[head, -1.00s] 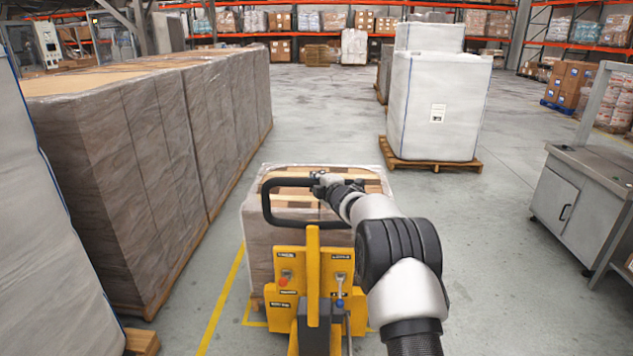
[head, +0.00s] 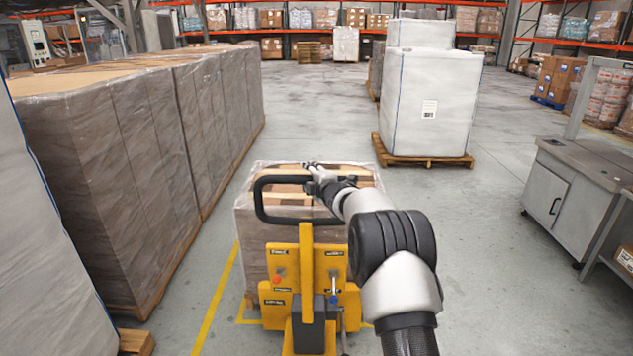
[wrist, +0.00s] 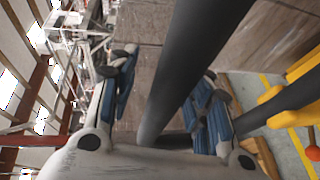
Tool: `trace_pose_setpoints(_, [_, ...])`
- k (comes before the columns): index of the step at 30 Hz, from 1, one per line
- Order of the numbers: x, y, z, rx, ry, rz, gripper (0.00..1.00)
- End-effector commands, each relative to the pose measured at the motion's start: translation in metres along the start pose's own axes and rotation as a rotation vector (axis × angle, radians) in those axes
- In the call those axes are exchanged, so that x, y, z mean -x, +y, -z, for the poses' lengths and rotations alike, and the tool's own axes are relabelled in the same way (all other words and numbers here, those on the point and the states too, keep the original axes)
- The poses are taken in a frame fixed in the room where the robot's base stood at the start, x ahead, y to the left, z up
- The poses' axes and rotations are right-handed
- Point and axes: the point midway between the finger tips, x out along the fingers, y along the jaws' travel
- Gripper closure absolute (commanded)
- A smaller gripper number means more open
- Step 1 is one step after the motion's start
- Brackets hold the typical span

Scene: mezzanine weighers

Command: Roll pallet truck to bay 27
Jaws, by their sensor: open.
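The yellow pallet truck (head: 332,268) stands upright in front of me, with a black loop handle (head: 259,203) at its top. Its load, a film-wrapped stack of boxes (head: 255,238), is just beyond the handle. I cannot tell whether the pads touch the bar. No bay number is readable.
A row of wrapped pallets (head: 150,150) lines the left, close to the truck. White wrapped pallets (head: 430,105) stand ahead right. A grey steel cabinet (head: 575,195) is at the right. A yellow floor line (head: 218,300) runs left of the truck. The aisle floor (head: 315,105) ahead is open.

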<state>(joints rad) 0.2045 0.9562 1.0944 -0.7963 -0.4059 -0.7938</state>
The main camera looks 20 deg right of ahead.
Motion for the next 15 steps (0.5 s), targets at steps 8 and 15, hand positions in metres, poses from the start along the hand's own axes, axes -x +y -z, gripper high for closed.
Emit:
trace_pose_setpoints(8, [0.040,0.001,-0.001,-0.001,-0.002,0.000,0.55])
trace_pose_setpoints(15, [0.084,0.001,-0.001,-0.001,-0.003,-0.001,0.55])
